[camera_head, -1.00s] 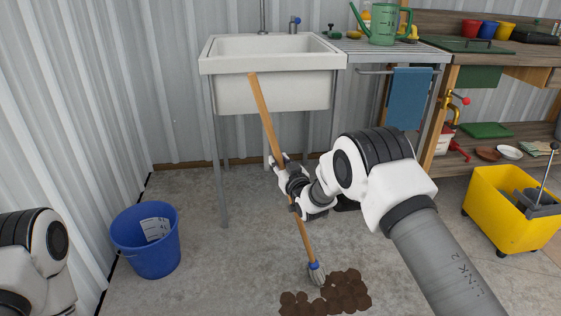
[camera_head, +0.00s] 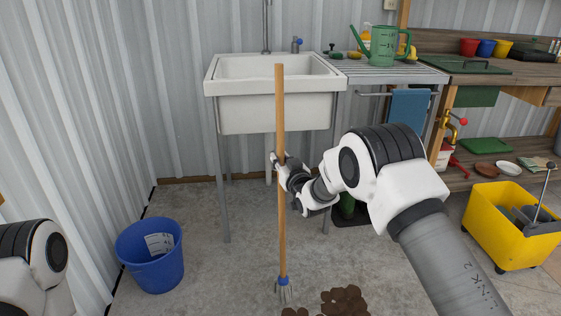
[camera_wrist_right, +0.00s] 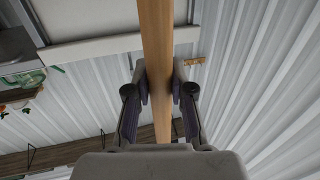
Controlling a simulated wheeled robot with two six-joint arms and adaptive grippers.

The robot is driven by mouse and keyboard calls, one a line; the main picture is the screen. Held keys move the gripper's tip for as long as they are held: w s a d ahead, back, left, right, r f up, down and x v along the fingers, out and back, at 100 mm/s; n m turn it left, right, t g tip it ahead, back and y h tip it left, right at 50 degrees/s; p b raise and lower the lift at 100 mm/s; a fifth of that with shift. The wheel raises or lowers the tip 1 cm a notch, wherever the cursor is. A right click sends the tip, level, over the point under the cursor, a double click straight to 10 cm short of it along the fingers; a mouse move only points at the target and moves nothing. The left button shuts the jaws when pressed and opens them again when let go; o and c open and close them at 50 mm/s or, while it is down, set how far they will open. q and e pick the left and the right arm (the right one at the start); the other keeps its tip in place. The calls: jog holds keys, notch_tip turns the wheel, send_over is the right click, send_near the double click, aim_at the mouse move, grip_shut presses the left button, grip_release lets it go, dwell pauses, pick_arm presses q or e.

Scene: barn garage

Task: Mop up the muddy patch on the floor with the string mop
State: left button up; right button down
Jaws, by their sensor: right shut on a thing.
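The string mop (camera_head: 281,190) has a long wooden handle, a blue collar and a grey string head (camera_head: 284,291). It stands almost upright in front of the sink, its head low at the floor. The muddy patch (camera_head: 345,301) is brown and lies just right of the mop head; part of the patch is gone between two clumps, where bare concrete shows. My right gripper (camera_head: 277,168) is shut on the handle about midway; the right wrist view shows the handle between both fingers (camera_wrist_right: 159,88). My left gripper is out of view; only part of my left arm shows.
A blue bucket (camera_head: 150,262) stands on the floor at left. A white sink (camera_head: 275,112) on metal legs is behind the mop. A yellow mop bucket (camera_head: 497,228) stands at right, before a wooden workbench (camera_head: 510,68).

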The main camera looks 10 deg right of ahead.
aim_at(282, 137)
jog(key=shift+r, duration=0.2)
notch_tip(282, 137, up, 7)
jog(key=p, duration=0.4)
jog(key=shift+p, duration=0.35)
jog(key=shift+r, duration=0.1)
